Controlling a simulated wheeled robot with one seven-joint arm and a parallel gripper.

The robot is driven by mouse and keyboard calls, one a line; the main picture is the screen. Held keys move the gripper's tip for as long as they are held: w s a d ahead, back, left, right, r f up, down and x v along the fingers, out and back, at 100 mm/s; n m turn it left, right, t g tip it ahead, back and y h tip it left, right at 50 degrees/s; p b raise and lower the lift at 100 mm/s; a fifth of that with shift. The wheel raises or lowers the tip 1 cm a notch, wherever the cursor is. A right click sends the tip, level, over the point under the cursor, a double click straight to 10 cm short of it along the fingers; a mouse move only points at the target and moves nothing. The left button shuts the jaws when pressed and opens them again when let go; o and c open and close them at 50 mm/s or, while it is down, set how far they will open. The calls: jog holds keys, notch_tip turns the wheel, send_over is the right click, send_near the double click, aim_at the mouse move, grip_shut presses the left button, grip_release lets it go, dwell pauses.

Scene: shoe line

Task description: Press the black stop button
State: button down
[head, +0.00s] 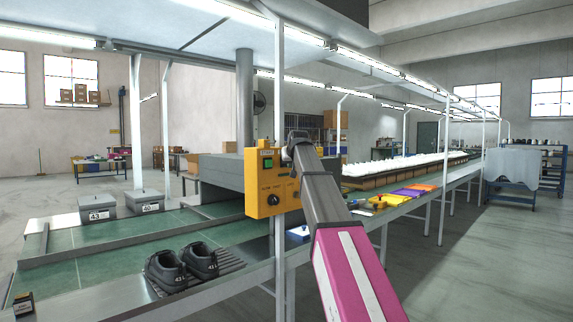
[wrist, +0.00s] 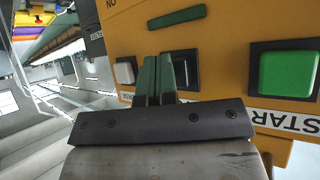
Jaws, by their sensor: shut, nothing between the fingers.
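The yellow control box (head: 263,186) hangs on a white post at the front of the line, and its face fills much of the wrist view (wrist: 222,25). On it, a black square button (wrist: 188,66) sits between a green START button (wrist: 287,74) and a white button (wrist: 124,73). My gripper (wrist: 158,62) is shut and empty, with its green fingertips overlapping the black button's left part. I cannot tell whether they touch it. The black button's label is hidden behind my gripper. In the head view my gripper (head: 296,140) is at the box's upper right.
A green bar (wrist: 177,17) lies on the panel above the buttons. A black knob (head: 274,199) is lower on the box. Coloured trays (head: 411,190) lie along the line to the right.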

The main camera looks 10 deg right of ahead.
jog(key=shift+s+d, duration=0.3)
jog(key=shift+s, duration=0.2)
jog(key=s+d, duration=0.1)
jog(key=s, duration=0.1)
jog(key=s+d, duration=0.2)
dwell(0.5)
dwell(0.4)
